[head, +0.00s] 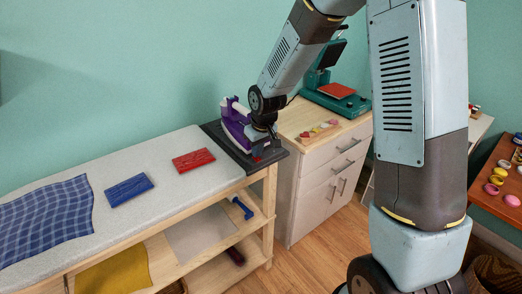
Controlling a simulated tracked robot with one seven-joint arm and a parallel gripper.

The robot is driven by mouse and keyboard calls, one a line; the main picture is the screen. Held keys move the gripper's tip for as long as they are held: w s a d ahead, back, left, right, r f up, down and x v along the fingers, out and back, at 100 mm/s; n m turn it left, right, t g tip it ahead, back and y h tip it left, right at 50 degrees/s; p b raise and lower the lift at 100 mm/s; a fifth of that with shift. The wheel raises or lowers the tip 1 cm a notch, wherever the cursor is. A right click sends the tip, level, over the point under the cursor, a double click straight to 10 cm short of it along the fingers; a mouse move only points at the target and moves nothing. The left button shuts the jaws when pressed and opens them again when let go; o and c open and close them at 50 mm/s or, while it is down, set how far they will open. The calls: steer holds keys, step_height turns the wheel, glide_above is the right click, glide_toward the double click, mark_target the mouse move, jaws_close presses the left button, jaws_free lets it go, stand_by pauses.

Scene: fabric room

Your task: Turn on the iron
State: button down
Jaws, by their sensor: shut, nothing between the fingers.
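The purple and white iron (234,120) stands on a dark rest (218,134) at the right end of the ironing table. My gripper (262,148) points down at the iron's right side, close to or touching it. Its fingers are small in the head view and partly merge with the dark rest, but they look closed with nothing held. The iron's controls and any switch or light are too small or hidden by my arm to make out.
A drawer cabinet (325,175) with a green press (335,95) stands right of the table. Shelves below hold folded cloths.

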step_height(320, 180, up, 4)
steer(key=shift+f, duration=0.1)
steer(key=s+d+r, duration=0.2)
steer(key=s+r, duration=0.2)
steer(key=r, duration=0.4)
steer(key=shift+d+r, duration=0.4)
steer(key=shift+s, duration=0.1)
steer(key=s+d+r+m+t, duration=0.1)
steer(key=s+d+r+m, duration=0.1)
steer(key=s+d+r, duration=0.2)
steer(key=s+d+r+m+t+h, duration=0.1)
steer(key=s+d+r+m, duration=0.1)
steer(key=s+d+r, duration=0.3)
steer(key=s+d+r+m+t, duration=0.1)
steer(key=s+d+r, duration=0.3)
steer(key=s+d, duration=0.5)
steer(key=s+m, duration=0.1)
steer(key=s, duration=0.3)
steer(key=shift+s+r+m+h, duration=0.3)
steer(key=shift+s+m, duration=0.1)
